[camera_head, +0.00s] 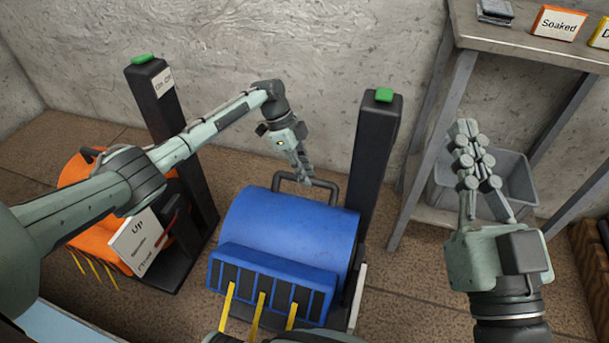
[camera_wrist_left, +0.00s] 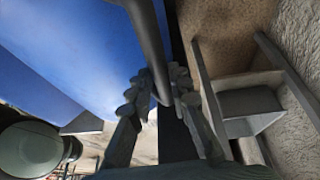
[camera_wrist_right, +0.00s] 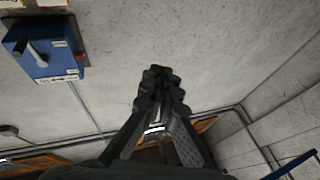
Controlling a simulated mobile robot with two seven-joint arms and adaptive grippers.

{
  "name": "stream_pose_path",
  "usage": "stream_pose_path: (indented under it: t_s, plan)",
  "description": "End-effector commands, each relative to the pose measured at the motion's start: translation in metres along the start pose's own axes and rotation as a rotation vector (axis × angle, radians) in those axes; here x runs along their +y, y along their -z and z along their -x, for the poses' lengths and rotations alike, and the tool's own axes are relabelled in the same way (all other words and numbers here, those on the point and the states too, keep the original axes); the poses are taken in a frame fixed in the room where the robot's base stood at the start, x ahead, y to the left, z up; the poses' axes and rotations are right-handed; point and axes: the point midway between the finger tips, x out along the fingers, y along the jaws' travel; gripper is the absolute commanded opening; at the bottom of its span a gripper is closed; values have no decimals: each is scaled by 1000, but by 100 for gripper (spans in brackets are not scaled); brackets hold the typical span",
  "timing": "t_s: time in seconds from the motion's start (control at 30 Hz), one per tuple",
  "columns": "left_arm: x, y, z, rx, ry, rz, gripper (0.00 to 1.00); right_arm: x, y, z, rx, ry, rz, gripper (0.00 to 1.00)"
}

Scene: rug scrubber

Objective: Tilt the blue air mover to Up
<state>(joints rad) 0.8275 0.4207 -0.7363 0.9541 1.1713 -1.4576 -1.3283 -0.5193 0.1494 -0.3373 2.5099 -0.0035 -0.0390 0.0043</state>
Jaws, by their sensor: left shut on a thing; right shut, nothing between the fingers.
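The blue air mover (camera_head: 288,232) stands on the floor in the middle of the head view, with a dark handle on top and yellow strips at its front grille. Its blue body also fills the upper left of the left wrist view (camera_wrist_left: 60,70). My left gripper (camera_head: 306,178) is at the top right of the air mover, shut on its dark handle (camera_head: 293,177). The handle bar (camera_wrist_left: 150,45) runs between the fingers in the left wrist view. My right gripper (camera_head: 465,130) is shut and empty, raised at the right, away from the air mover.
A black post with a green top (camera_head: 375,140) stands just right of the air mover. An orange air mover (camera_head: 85,172) with an "Up" sign (camera_head: 140,240) is at the left, partly behind my left arm. A grey table (camera_head: 530,45) and a grey bin (camera_head: 510,175) stand at the right.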

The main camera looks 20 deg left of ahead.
Motion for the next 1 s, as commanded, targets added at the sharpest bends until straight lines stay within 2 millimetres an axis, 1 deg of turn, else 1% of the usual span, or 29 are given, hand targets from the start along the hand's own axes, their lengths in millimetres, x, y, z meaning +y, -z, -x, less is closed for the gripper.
stream_pose_path:
  t_s: [0.03, 0.27, 0.7, 0.73, 0.9, 1.0]
  plan:
    - [-7, -2, -2, -1, 22, 0, 0, 1, 2, 0, 26, -1, 2, 0]
    - [-10, -5, -5, -4, 22, 1, 0, 3, 13, 0, 101, -4, 7, 0]
    - [-12, -5, -4, -4, 25, 2, 0, 4, 15, 0, 115, -4, 8, 0]
    - [-12, -5, -4, -4, 25, 2, 20, 4, 15, 0, 115, -4, 8, 0]
    - [-11, -5, -4, -4, 23, 3, 39, 4, 16, 0, 115, -4, 8, 0]
    - [-11, -5, -5, -3, 22, 3, 39, 4, 16, 0, 115, -4, 8, 0]
